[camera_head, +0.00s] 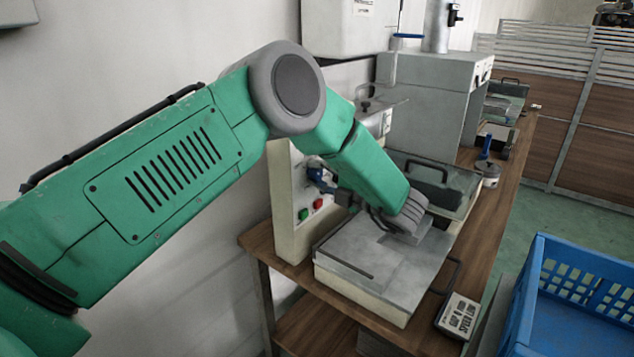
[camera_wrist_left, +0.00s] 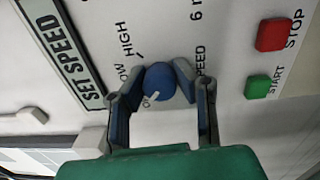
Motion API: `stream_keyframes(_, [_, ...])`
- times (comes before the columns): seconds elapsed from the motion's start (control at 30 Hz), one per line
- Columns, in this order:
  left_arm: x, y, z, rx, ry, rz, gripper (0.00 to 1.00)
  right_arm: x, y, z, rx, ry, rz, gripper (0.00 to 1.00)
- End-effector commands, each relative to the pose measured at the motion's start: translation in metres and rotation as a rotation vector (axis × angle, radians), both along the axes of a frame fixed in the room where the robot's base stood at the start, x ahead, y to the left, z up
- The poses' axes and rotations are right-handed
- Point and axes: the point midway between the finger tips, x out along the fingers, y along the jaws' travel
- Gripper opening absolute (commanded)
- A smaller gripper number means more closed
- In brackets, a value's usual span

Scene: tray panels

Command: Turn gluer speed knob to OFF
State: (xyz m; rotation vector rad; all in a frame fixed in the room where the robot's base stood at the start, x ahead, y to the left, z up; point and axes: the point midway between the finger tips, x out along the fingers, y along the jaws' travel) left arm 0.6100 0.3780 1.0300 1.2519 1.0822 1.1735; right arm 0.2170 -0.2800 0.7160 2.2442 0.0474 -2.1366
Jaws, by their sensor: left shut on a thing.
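The gluer speed knob (camera_wrist_left: 160,82) is a round blue knob with a white pointer mark at its lower left in the left wrist view. My left gripper (camera_wrist_left: 160,84) is shut on it, with one fingertip on each side. In the head view the left gripper (camera_head: 318,180) is at the front panel of the cream gluer (camera_head: 290,220); the arm hides the knob there. LOW and HIGH lettering shows around the knob; a label near the pointer is partly hidden. My right gripper is in neither view.
The red STOP button (camera_wrist_left: 274,34) and green START button (camera_wrist_left: 258,86) are close by on the panel. A SET SPEED plate (camera_wrist_left: 64,50) is on the left. A metal-topped box (camera_head: 370,270) stands before the gluer. A blue crate (camera_head: 580,290) is at the right.

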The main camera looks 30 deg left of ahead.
Motion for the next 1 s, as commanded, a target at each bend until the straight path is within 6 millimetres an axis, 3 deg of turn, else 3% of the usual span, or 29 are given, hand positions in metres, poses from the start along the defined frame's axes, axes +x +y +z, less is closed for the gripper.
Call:
stream_keyframes(0.67, [-0.0016, -0.0061, -0.0079, -0.015, -0.049, -0.006, 0.0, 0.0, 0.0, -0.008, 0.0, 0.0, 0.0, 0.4])
stream_keyframes(0.7, [-0.0016, -0.0062, -0.0081, -0.016, -0.048, -0.006, 0.3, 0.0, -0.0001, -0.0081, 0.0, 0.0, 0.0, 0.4])
stream_keyframes(0.77, [-0.0016, -0.0063, -0.0077, -0.015, -0.048, -0.006, 0.46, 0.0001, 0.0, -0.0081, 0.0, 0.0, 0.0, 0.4])
stream_keyframes(1.0, [-0.0012, -0.0027, -0.0046, -0.012, -0.056, -0.004, 0.46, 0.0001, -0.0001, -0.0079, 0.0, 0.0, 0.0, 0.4])
